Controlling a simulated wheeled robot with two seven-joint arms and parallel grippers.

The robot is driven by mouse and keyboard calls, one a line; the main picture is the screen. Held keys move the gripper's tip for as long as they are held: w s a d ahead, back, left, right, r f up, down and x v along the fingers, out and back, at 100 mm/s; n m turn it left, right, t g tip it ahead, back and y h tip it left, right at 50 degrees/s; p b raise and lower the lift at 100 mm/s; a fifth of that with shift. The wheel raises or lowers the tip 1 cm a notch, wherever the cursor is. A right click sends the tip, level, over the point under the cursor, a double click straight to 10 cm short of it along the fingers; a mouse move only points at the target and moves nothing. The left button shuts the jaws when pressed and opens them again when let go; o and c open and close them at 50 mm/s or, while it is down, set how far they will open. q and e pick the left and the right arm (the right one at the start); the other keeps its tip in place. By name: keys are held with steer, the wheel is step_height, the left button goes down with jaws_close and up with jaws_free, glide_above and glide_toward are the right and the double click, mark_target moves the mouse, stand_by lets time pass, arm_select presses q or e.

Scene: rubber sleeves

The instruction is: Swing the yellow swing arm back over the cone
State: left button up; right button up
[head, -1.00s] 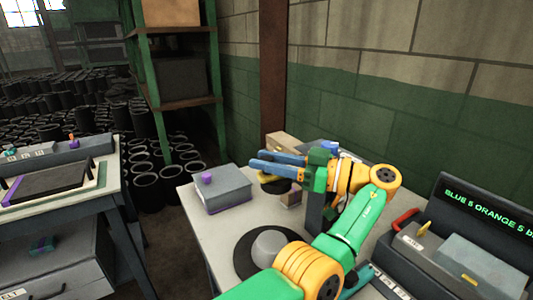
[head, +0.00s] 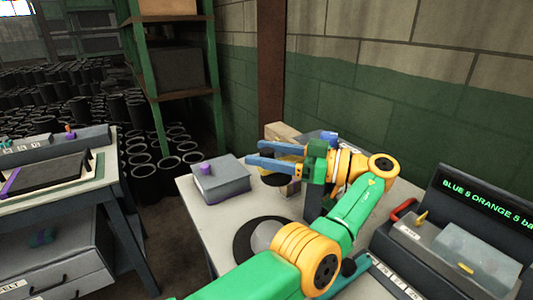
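A grey cone (head: 266,237) with a rounded top stands on a black round base on the light table. My green and orange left arm crosses in front and hides part of both. My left gripper (head: 254,153), with blue fingers, is beyond the cone, above the table. Its fingers are apart. Part of the yellow swing arm (head: 288,157) shows between and behind the fingers, with a dark round piece (head: 274,180) below them. The gripper hides most of the swing arm, and contact is unclear. My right gripper is not in view.
A grey box with a purple knob (head: 221,183) stands left of the gripper. A wooden block (head: 282,132) is behind it. A grey console with a green-lettered display (head: 487,207) stands at the right. The table (head: 205,222) is bare left of the cone.

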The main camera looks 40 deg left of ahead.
arm_select(q)
step_height(320, 180, up, 3)
steer(key=shift+r+p, duration=0.15)
steer(key=shift+p, duration=0.15)
steer(key=b, duration=0.1)
steer(key=s+b, duration=0.1)
steer(key=shift+d+r+b, duration=0.1)
steer(key=shift+d+b, duration=0.2)
steer(key=s+d+r+b, duration=0.3)
steer(key=s+d+r, duration=0.5)
steer(key=s+r, duration=0.1)
steer(key=shift+s+r+b, duration=0.25)
steer(key=shift+s+b, duration=0.05)
steer(key=shift+s, duration=0.25)
